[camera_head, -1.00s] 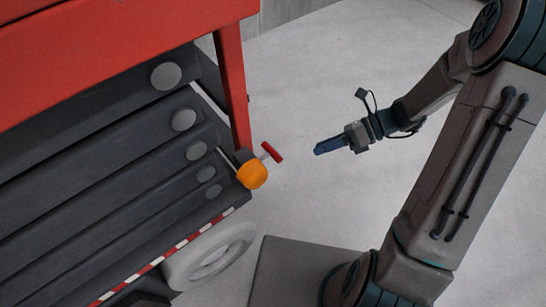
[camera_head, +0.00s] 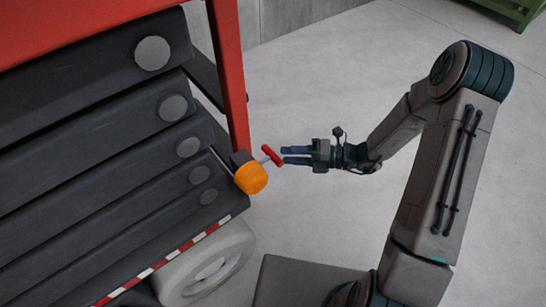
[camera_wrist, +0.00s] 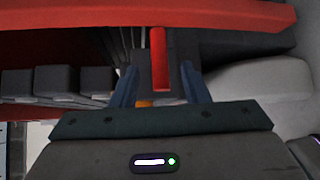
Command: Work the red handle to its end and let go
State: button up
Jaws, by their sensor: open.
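The red handle (camera_head: 271,155) is a short bar on a thin stem, beside an orange rounded part (camera_head: 251,178) at the corner of the red-framed rack. My gripper (camera_head: 284,155) is open, its two blue fingers pointing left at the handle from close by. In the wrist view the red handle (camera_wrist: 159,60) stands upright between the two blue fingers (camera_wrist: 160,88), apart from both as far as I can tell. The orange part (camera_wrist: 146,103) shows only as a sliver low between the fingers there.
A red post (camera_head: 228,75) rises just behind the handle. A pale wheel (camera_head: 205,265) and a red-white striped edge (camera_head: 165,258) lie below. The grey floor (camera_head: 320,80) behind my gripper is clear.

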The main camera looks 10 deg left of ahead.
aim_at(273, 154)
jog(key=shift+s+a+f+b, duration=0.1)
jog(key=shift+a+b, duration=0.05)
jog(key=shift+a, duration=0.75)
jog(key=shift+a+f+b, duration=0.15)
jog(key=shift+a+b, duration=0.05)
jog(key=shift+a, duration=0.7)
jog(key=shift+s+a+f+b, duration=0.1)
jog(key=shift+a+b, duration=0.05)
jog(key=shift+a, duration=0.75)
